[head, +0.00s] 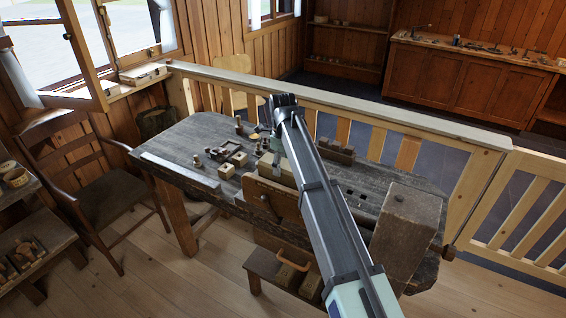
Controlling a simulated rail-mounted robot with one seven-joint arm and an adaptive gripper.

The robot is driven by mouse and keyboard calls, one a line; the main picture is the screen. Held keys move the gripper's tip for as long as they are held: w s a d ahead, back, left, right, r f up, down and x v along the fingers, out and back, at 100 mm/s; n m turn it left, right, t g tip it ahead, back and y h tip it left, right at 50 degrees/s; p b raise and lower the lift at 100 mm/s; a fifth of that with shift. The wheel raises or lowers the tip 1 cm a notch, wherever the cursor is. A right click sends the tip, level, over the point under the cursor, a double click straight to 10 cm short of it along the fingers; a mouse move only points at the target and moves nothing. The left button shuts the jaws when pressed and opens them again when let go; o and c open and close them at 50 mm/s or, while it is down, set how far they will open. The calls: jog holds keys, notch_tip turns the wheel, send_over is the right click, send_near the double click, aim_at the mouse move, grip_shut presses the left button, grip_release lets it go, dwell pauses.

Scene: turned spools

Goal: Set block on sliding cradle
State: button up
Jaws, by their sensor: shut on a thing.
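My gripper (276,147) points down over the middle of the dark workbench (185,135), below the bent wrist of my arm. It is shut on a pale wooden block (267,165), small in this view and partly covered by the arm. I cannot tell whether the block touches anything underneath. The sliding cradle is not clear to make out. A dark, notched wooden piece (337,151) stands just right of my arm, and a low dark wooden frame (229,152) lies left of the gripper.
Small turned pieces and a pale cube (226,171) lie on the bench's left half. A vise (268,197) is on the front edge. A large wooden post (405,235) rises at the right end. A railing (340,107) runs behind. The bench's far left is clear.

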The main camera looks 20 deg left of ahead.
aim_at(283, 183)
jog(key=shift+f+b, duration=1.3)
jog(key=shift+f, duration=2.65)
jog(key=o, duration=1.5)
jog(key=shift+f, duration=0.1)
jog(key=shift+r+p, duration=2.3)
jog(key=shift+r, duration=1.75)
